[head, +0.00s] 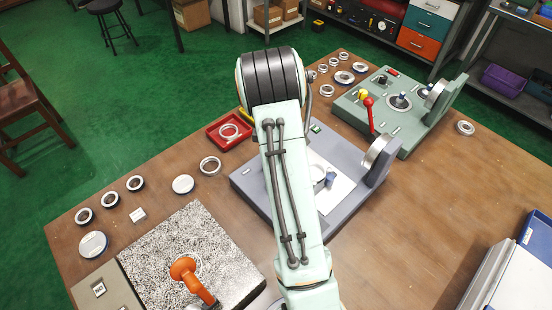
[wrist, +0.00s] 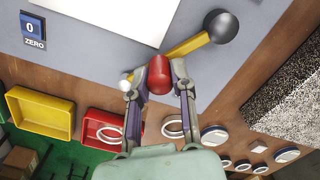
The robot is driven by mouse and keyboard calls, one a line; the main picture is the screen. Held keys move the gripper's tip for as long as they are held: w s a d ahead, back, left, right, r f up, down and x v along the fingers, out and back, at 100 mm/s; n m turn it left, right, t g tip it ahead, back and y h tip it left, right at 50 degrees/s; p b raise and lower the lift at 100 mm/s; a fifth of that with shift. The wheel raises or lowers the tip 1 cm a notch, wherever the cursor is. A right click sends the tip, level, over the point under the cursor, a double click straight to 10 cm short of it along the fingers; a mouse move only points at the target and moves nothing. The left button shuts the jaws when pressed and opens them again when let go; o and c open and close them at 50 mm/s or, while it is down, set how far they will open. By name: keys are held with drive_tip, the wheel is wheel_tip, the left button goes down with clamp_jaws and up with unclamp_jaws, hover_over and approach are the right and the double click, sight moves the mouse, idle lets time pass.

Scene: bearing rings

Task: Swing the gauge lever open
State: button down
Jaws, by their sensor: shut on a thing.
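In the wrist view, a red cylindrical knob (wrist: 159,75) sits between the two fingers of my gripper (wrist: 158,70), which is shut on it. A yellow lever bar (wrist: 187,46) runs behind the knob, from a small pale ball at the left to a dark ball (wrist: 221,26) at the upper right. The knob appears to belong to this lever; the joint is hidden. Below is the grey gauge base (wrist: 210,75) with a white plate (wrist: 115,15) on it. In the head view, the base (head: 262,187) is partly covered by my arm, which hides my gripper and the lever.
A blue ZERO block (wrist: 34,28) is at the wrist view's upper left. A yellow tray (wrist: 40,98) and a red tray (wrist: 92,128) lie beyond the base. In the head view, a green fixture (head: 415,130) stands behind right, and a speckled plate (head: 225,235) lies front left.

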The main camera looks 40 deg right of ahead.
drive_tip(key=shift+w+a+n, duration=0.2)
drive_tip(key=shift+a+n, duration=0.2)
drive_tip(key=shift+n, duration=0.3)
drive_tip(key=shift+w+a+n, duration=0.2)
drive_tip(key=shift+a+n, duration=0.15)
drive_tip(key=shift+n, duration=0.35)
drive_tip(key=shift+a, duration=0.1)
drive_tip(key=c, duration=0.9)
unclamp_jaws()
drive_tip(key=shift+c, duration=0.2)
wheel_tip(320, 180, up, 12)
